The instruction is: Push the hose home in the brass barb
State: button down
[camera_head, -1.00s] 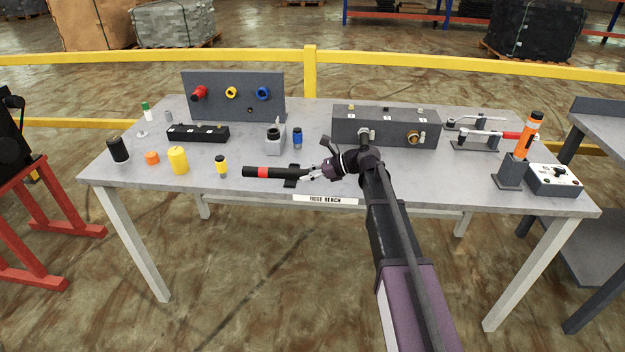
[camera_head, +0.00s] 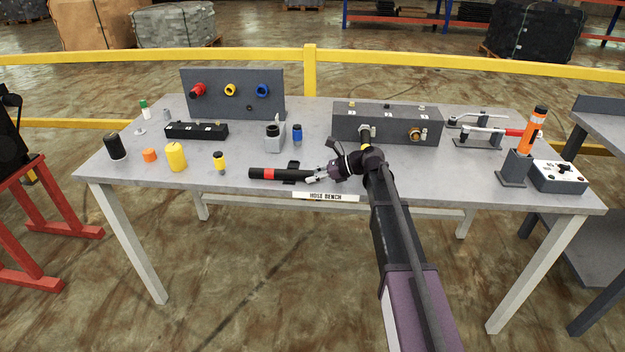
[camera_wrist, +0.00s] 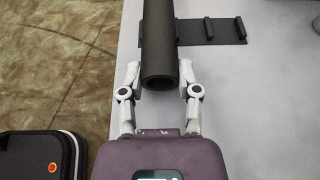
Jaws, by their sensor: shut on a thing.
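The hose (camera_head: 262,174) is a short black tube with a red band, lying roughly level near the front edge of the bench. My gripper (camera_head: 317,174) is shut on its right end. In the wrist view my gripper's fingers (camera_wrist: 160,72) flank the hose (camera_wrist: 159,40), and its open near end faces me. Whether the hose touches the dark rest (camera_wrist: 225,29) beneath it I cannot tell. A brass fitting (camera_head: 415,135), apparently the barb, is on the front of the dark grey block (camera_head: 390,128), to the right and behind my gripper. My arm passes just left of it.
A grey fitting (camera_head: 365,133) is on the same block, close behind my wrist. A grey pedestal (camera_head: 275,137) and blue piece (camera_head: 297,133) stand behind the hose. A yellow-black piece (camera_head: 219,162) stands left of it. Toggle clamps (camera_head: 490,133) and an orange cylinder (camera_head: 536,128) stand right.

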jog(key=shift+f, duration=0.15)
jog(key=shift+c, duration=1.6)
grip_release()
jog(key=p+v, duration=0.4)
jog(key=v, duration=0.8)
jog(key=shift+s+d+p, duration=0.15)
jog(key=shift+d+p, duration=0.15)
jog(key=shift+d, duration=0.05)
jog(key=shift+d+r, duration=0.25)
jog(key=shift+d, duration=0.35)
jog(key=shift+s, duration=0.15)
